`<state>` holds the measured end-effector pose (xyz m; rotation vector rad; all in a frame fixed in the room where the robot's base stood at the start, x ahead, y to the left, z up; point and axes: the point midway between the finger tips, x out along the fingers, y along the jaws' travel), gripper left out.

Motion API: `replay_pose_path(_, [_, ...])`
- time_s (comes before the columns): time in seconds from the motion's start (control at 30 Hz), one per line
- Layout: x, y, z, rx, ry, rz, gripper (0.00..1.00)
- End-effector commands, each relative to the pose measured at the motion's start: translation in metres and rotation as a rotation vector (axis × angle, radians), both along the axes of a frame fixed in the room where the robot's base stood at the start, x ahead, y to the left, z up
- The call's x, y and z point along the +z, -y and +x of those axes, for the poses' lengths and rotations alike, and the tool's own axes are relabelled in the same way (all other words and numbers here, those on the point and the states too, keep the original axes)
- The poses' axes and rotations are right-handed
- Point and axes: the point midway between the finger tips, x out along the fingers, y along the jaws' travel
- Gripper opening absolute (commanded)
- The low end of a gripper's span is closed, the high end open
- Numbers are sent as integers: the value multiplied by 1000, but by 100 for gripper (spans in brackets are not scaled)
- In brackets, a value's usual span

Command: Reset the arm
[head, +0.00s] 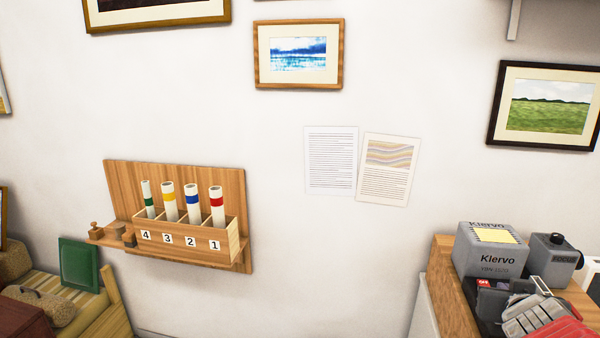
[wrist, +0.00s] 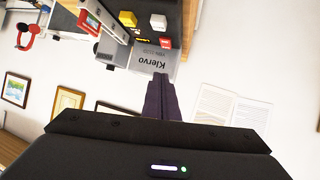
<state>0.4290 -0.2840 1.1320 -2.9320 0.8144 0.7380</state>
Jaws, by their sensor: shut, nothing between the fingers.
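My gripper (wrist: 160,82) shows only in the wrist view, as dark fingers standing together at the middle of the picture. It is shut and holds nothing. Its dark body with a small lit strip fills the bottom of that view. The fingertips lie in line with the lower edge of the grey Klervo box (wrist: 148,58); I cannot tell the distance between them. No part of my arm shows in the head view.
In the head view, a wooden wall rack (head: 180,177) holds several banded tubes. A grey Klervo box (head: 490,252) and other devices stand on a wooden bench (head: 440,282) at right. Framed prints and two paper sheets (head: 331,160) hang on the wall.

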Motion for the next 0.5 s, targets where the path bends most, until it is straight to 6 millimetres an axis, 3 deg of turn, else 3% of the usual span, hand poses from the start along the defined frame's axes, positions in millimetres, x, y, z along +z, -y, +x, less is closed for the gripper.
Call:
replay_pose_path(0.27, [-4,-71,-17,23,-134,37,0])
replay_pose_path(0.5, [-20,-146,-45,124,-284,113,0])
